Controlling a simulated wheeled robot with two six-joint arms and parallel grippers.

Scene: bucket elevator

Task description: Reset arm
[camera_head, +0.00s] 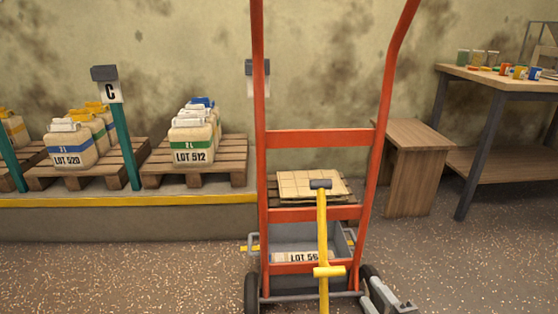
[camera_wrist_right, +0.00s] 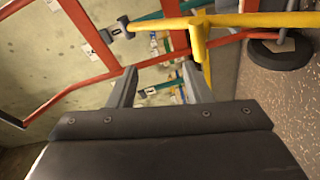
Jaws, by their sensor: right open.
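My right gripper (camera_wrist_right: 160,82) is open in the right wrist view, its two grey fingers spread with nothing between them. A yellow bar with a cross handle (camera_wrist_right: 197,40) passes just beyond the fingertips there; I cannot tell whether they touch. In the head view the yellow bar (camera_head: 322,235) stands upright in front of the orange hand-truck frame (camera_head: 320,138). A grey part at the lower right of the frame, near the right wheel, looks like my right gripper (camera_head: 392,300). My left gripper is not in view.
A grey bin (camera_head: 290,236) with a LOT label sits behind the frame. Canisters (camera_head: 192,140) stand on pallets (camera_head: 195,166) along a yellow-edged ledge (camera_head: 130,199) at left. A wooden stool (camera_head: 408,170) and a workbench (camera_head: 500,80) with small cups are at right. Floor at left is clear.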

